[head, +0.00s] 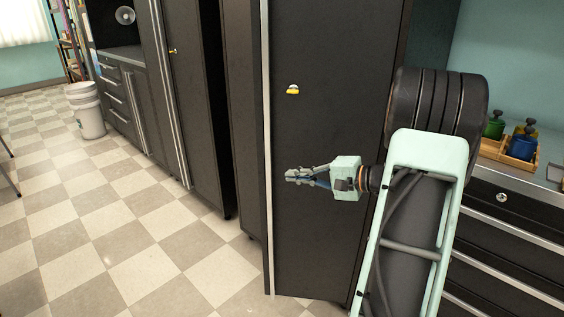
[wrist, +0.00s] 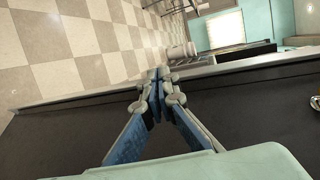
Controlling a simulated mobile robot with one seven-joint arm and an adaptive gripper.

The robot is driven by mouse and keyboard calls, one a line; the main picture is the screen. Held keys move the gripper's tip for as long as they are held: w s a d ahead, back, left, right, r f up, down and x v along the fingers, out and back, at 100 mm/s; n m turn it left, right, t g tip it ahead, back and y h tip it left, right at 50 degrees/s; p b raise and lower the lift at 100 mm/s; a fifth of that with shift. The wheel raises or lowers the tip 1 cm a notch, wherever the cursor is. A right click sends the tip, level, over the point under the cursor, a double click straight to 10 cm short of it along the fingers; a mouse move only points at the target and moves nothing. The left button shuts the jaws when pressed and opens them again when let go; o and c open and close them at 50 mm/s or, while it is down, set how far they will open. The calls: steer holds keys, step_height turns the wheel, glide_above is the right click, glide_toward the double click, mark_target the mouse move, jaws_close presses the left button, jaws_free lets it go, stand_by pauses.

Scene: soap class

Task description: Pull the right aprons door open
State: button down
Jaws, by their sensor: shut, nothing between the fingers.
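The dark tall cabinet door (head: 330,130) fills the middle of the head view, with a small yellow lock (head: 292,90) and a pale metal strip (head: 267,150) along its left edge. That edge stands out in front of the dark panel (head: 240,120) to its left, so the door looks partly open. My gripper (head: 288,174) is shut and empty in front of the door, below the lock and near the edge strip. In the wrist view the closed fingertips (wrist: 156,76) overlap the door's edge, with the dark door face (wrist: 70,140) behind the fingers. I cannot tell whether they touch it.
Dark drawers (head: 510,235) with a wooden tray (head: 512,148) of coloured bottles on top stand at the right. Another tall cabinet (head: 190,90) and a white bucket (head: 90,118) are at the left. The checkered floor (head: 130,230) at the left is clear.

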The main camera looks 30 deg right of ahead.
mark_target(277, 147)
steer(key=d+r+t, duration=0.3)
steer(key=d+r, duration=0.1)
steer(key=r, duration=0.1)
steer(key=shift+y, duration=0.4)
steer(key=b+x, duration=0.2)
steer(key=x, duration=0.7)
steer(key=shift+w+a+r+b, duration=0.1)
steer(key=shift+w+a+b, duration=0.2)
steer(key=shift+a, duration=0.1)
steer(key=shift+s+a+n+y, duration=0.1)
steer(key=shift+s+n+y, duration=0.1)
steer(key=shift+s, duration=0.25)
steer(key=shift+s+a+n+y, duration=0.1)
steer(key=shift+s+a+y, duration=0.1)
steer(key=shift+s, duration=0.2)
steer(key=shift+s+a+n+g+y, duration=0.2)
steer(key=shift+s+g+y, duration=0.1)
steer(key=shift+s, duration=0.25)
steer(key=shift+s+a+n+g+y, duration=0.2)
steer(key=shift+s+g, duration=0.1)
steer(key=shift+s, duration=0.25)
steer(key=shift+d, duration=0.1)
stand_by(0.5)
